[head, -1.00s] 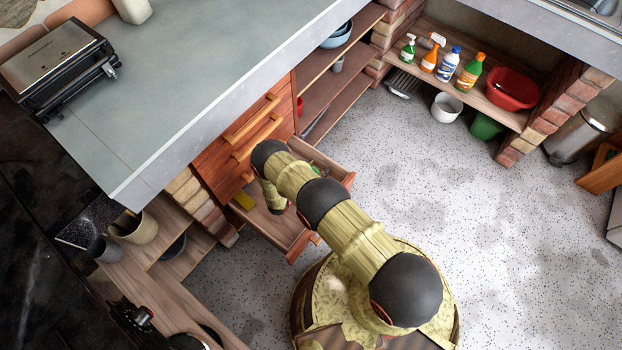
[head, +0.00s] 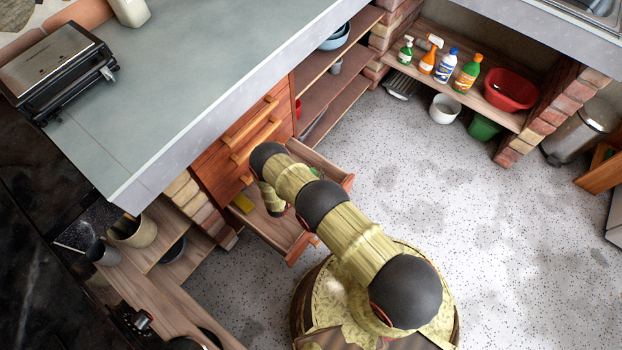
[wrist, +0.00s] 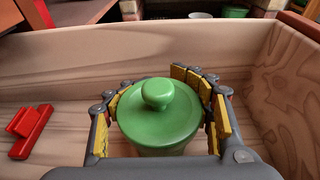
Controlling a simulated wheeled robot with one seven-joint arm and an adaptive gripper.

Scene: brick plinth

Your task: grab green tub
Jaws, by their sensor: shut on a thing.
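The green tub (wrist: 160,122) has a round green lid with a knob on top. In the wrist view it stands upright between the two fingers of my gripper (wrist: 162,112), inside the open wooden drawer (wrist: 65,60). My gripper is shut on the tub, with yellow finger pads on its left and right sides. The tub's lower part is mostly hidden. In the head view my arm reaches down into the drawer (head: 290,240), and my arm hides the gripper and most of the tub.
A red object (wrist: 30,130) lies in the drawer left of the tub. Drawer walls surround my gripper, and the counter (head: 190,90) overhangs nearby. Speckled floor to the right is clear.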

